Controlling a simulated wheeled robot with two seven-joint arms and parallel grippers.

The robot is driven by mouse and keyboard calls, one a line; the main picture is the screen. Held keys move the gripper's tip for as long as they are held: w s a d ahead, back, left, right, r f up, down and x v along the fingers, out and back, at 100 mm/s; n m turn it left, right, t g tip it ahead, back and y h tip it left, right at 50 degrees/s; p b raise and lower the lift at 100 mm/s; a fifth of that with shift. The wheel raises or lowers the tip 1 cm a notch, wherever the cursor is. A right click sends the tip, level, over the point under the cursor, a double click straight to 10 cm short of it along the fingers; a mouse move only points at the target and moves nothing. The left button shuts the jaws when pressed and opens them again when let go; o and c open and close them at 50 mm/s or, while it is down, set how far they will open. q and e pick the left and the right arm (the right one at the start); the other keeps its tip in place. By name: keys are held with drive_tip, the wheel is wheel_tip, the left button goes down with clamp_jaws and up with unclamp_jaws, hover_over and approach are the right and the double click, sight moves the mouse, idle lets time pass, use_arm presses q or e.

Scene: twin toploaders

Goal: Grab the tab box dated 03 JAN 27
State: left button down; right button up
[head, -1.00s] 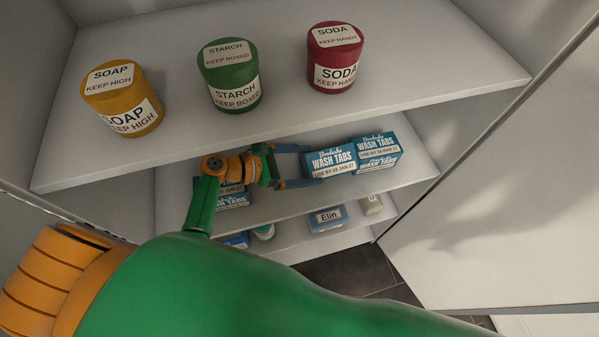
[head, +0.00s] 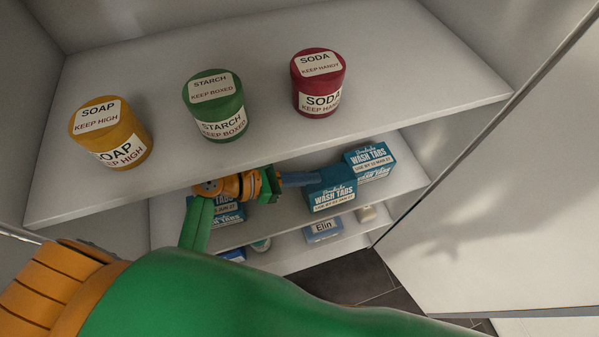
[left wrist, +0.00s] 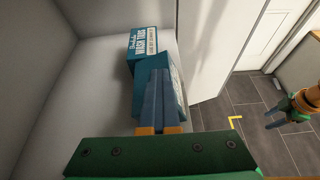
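Three blue-and-white wash tabs boxes stand on the middle shelf. The middle box (head: 331,196) is near the shelf's front; the right box (head: 370,162) is farther back. The left box (head: 229,213) is partly behind my arm, with "JAN 27" partly readable. The full dates are too small to read surely. My left gripper (head: 312,178) reaches right, its blue fingers together at the middle box's rear top edge. In the left wrist view the shut fingers (left wrist: 164,100) overlap the near box; contact is unclear. My right gripper (left wrist: 272,120) hangs open, away from the shelves.
The upper shelf above my gripper holds a yellow soap can (head: 110,132), a green starch can (head: 214,105) and a red soda can (head: 318,82). A blue Elin box (head: 323,230) stands on the lower shelf. A cabinet side panel (head: 490,210) stands right.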

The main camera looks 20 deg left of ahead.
use_arm(q)
drive_tip(key=s+d+r, duration=0.6)
drive_tip(key=s+d, duration=0.1)
drive_tip(key=shift+d+p, duration=0.3)
drive_tip(key=shift+p, duration=0.15)
drive_tip(key=shift+c, duration=1.6)
unclamp_jaws()
